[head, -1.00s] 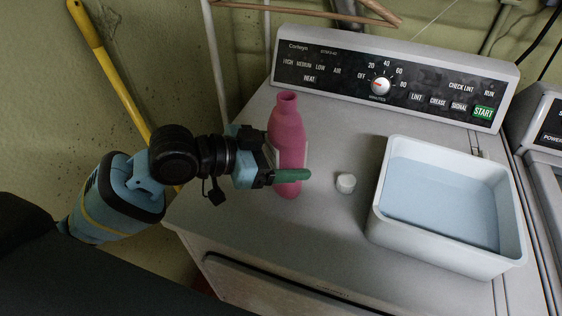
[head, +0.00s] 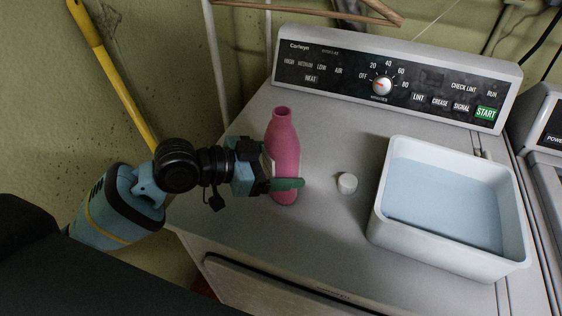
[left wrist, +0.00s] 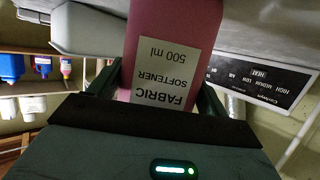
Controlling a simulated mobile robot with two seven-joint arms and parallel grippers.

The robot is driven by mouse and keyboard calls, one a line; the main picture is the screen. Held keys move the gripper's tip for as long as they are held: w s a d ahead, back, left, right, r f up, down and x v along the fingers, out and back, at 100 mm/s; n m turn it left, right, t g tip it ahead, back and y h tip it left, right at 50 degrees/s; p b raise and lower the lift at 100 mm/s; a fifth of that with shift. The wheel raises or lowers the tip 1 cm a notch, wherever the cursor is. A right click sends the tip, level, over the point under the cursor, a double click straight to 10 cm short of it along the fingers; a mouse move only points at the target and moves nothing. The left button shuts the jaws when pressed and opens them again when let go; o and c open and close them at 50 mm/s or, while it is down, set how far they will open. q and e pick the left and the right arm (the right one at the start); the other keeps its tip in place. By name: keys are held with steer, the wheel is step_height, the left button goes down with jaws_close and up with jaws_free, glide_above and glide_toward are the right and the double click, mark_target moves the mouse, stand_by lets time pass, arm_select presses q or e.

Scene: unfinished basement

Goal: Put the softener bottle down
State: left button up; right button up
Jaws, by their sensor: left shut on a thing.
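The pink softener bottle (head: 284,143) is upright, without a cap on its neck, over the left part of the dryer top (head: 330,240). My left gripper (head: 286,186) is shut around its lower body, with one green finger showing across the front. In the left wrist view the bottle (left wrist: 205,25) fills the space between the fingers, its "FABRIC SOFTENER 500 ml" label upside down. The bottle's base appears at or very near the dryer top; I cannot tell whether it touches. My right gripper is not in view.
A small white cap (head: 347,183) lies on the dryer top right of the bottle. A white tub (head: 440,248) of pale blue liquid stands further right. The control panel (head: 395,85) rises behind. Free surface lies in front of the cap.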

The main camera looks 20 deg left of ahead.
mark_target(267, 164)
arm_select(q)
steer(key=o, duration=1.3)
steer(key=shift+s+a+r, duration=0.1)
steer(key=shift+a+r, duration=0.05)
steer(key=v, duration=0.5)
steer(key=shift+s+a+b, duration=0.2)
steer(key=shift+b, duration=0.1)
steer(key=shift+v, duration=0.85)
steer(key=shift+d+r, duration=0.1)
